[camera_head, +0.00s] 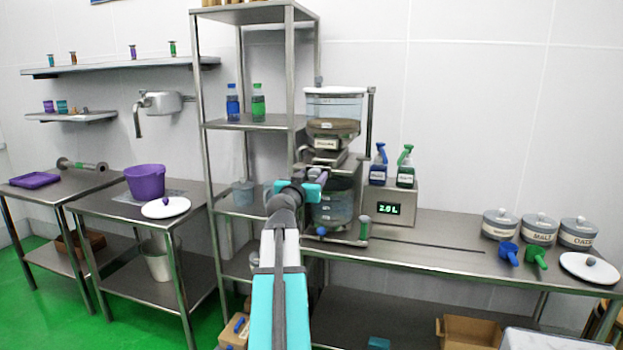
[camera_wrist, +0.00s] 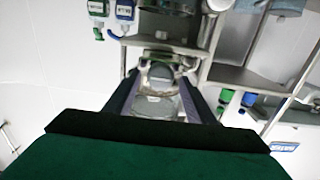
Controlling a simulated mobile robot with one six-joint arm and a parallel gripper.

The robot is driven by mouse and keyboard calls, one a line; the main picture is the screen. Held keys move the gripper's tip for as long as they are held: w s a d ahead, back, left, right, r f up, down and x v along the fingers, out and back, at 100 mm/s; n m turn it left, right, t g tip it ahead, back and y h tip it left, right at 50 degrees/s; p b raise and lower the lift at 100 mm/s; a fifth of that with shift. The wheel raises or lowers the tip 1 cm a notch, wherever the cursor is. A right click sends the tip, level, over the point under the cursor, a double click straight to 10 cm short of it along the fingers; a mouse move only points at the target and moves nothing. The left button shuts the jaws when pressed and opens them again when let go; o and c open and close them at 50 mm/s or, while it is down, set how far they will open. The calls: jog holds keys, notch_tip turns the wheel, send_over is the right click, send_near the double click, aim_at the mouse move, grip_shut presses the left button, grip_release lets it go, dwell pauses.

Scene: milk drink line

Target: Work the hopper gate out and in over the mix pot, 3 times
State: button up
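The clear hopper (camera_head: 335,108) with brown contents stands on the metal frame at the centre of the bench. Its metal gate (camera_head: 327,157) is below the hopper's labelled neck, partly hidden by my gripper. The translucent mix pot (camera_head: 336,208) is under it, partly hidden by my arm. My gripper (camera_head: 319,179) is in front of the gap between gate and pot. In the wrist view its two dark fingers (camera_wrist: 158,88) are apart, with metal and clear machine parts seen between them. I see nothing clearly clamped. How far the gate is out cannot be told.
A steel rack (camera_head: 203,125) rises close on the left. Lidded canisters (camera_head: 540,229) and scoops (camera_head: 522,254) are at the far right. The middle right bench (camera_head: 440,236) is mostly clear.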

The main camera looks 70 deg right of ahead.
jog(key=shift+a, duration=0.15)
jog(key=a+b, duration=0.9)
jog(key=a, duration=0.4)
jog(key=shift+s+a, duration=0.2)
jog(key=shift+s, duration=0.15)
dwell(0.4)
jog(key=shift+r, duration=0.1)
dwell(1.1)
jog(key=d+p, duration=0.2)
jog(key=p, duration=0.1)
jog(key=d+p, duration=0.1)
jog(key=p, duration=0.1)
jog(key=shift+f, duration=0.25)
